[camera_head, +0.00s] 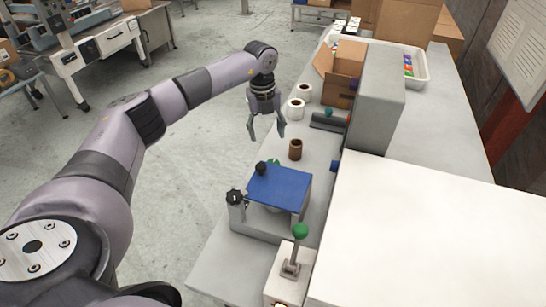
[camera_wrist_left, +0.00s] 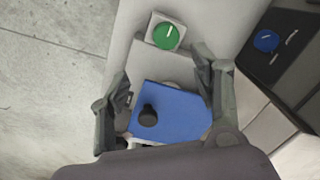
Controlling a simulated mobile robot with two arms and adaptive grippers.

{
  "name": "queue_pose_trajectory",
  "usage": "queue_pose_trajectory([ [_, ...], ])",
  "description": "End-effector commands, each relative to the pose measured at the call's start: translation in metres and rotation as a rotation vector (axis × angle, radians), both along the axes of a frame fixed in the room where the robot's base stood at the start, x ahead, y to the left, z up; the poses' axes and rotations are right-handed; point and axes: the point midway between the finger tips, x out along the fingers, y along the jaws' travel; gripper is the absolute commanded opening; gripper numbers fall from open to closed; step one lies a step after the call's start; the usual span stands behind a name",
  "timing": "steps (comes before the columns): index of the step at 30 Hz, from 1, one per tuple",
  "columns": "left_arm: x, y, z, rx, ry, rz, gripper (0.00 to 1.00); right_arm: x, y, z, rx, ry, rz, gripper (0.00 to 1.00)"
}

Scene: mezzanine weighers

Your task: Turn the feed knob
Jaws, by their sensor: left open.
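No label marks the feed knob, so I cannot tell which knob it is. In the left wrist view, a round green knob (camera_wrist_left: 167,36) with a white line sits on a pale square base. A blue knob (camera_wrist_left: 266,41) with a white mark is on a dark panel to the right. A blue plate (camera_wrist_left: 175,108) with a black ball handle (camera_wrist_left: 148,116) shows between my fingers. My left gripper (camera_head: 267,131) is open and empty, raised near the bench's left edge; it also shows in the left wrist view (camera_wrist_left: 163,75). It touches no knob. My right gripper is out of view.
In the head view, a green-ball lever (camera_head: 300,231) stands in front of the blue plate. A brown cylinder (camera_head: 295,149), white rolls (camera_head: 296,108) and an open carton (camera_head: 340,70) are farther back. A grey housing (camera_head: 380,95) and a large white cover (camera_head: 420,240) fill the right.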

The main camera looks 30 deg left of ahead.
Motion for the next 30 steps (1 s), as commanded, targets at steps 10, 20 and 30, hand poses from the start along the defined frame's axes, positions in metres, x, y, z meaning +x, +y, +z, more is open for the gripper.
queue_pose_trajectory([
  [10,0.003,-0.006,-0.076,-0.002,0.003,-0.003,0.58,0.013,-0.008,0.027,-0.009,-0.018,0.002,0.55],
  [20,0.006,-0.007,-0.122,-0.003,-0.001,-0.003,0.58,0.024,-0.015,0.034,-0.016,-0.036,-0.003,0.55],
  [30,0.006,-0.007,-0.128,-0.003,-0.002,-0.005,0.58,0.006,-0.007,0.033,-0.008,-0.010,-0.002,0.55],
])
